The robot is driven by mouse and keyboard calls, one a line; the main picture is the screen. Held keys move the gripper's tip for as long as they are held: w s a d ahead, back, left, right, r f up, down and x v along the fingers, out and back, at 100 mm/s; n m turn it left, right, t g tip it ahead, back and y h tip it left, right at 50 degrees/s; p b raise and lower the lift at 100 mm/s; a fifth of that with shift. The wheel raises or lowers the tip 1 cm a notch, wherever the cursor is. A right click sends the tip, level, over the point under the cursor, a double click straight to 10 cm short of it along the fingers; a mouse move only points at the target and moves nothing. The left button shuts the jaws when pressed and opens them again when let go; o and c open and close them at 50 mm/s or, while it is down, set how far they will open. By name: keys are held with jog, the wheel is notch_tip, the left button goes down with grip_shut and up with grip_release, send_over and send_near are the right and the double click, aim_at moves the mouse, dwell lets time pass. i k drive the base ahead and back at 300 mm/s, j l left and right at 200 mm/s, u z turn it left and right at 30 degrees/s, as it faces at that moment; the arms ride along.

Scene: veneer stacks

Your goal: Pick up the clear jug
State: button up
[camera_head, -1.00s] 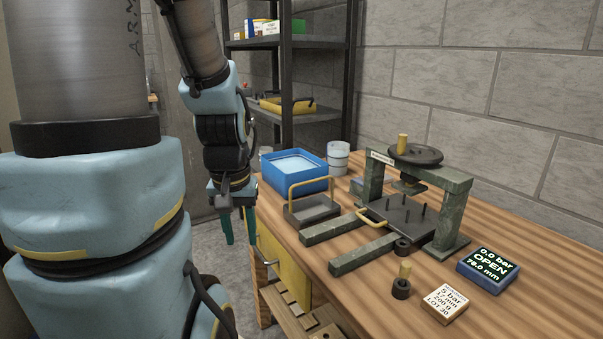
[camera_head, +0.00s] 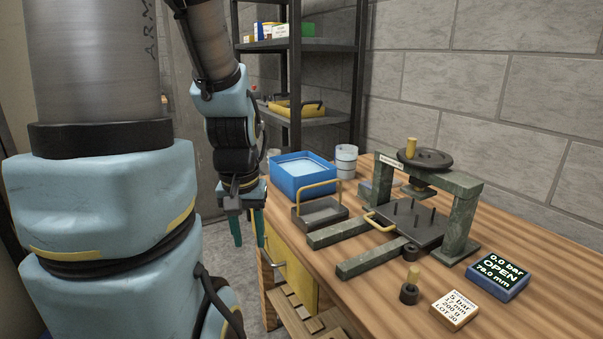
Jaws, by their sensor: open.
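A clear jug (camera_head: 346,161) stands upright at the back of the wooden bench, just behind the right corner of a blue tub. It looks like a short see-through cylinder with pale bands; no handle can be made out. My gripper (camera_head: 248,229) hangs fingers down beside the bench's left edge, in front and to the left of the tub. Its two green fingers are apart with nothing between them. It is well away from the jug, with the tub between them in the picture.
The blue tub (camera_head: 303,172) holds pale blue contents. A green press (camera_head: 463,218) fills the bench's middle, with a display (camera_head: 497,276) at right. A dark shelf (camera_head: 293,90) stands behind.

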aim_at(345, 156)
jog(key=i+j, duration=0.25)
jog(key=i, duration=0.2)
jog(key=i+j, duration=0.25)
jog(key=i, duration=0.2)
jog(key=i+j, duration=0.2)
jog(key=i, duration=0.25)
jog(key=i+j, duration=0.25)
jog(key=i, duration=0.2)
jog(key=i+j, duration=0.25)
jog(key=i, duration=0.2)
jog(key=i+j+z, duration=0.15)
jog(key=i+j, duration=0.35)
jog(key=i, duration=0.2)
jog(key=i+j+z, duration=0.15)
jog(key=i+j, duration=0.4)
jog(key=i, duration=0.15)
jog(key=i+z, duration=0.1)
jog(key=z, duration=1.5)
jog(key=i, duration=0.45)
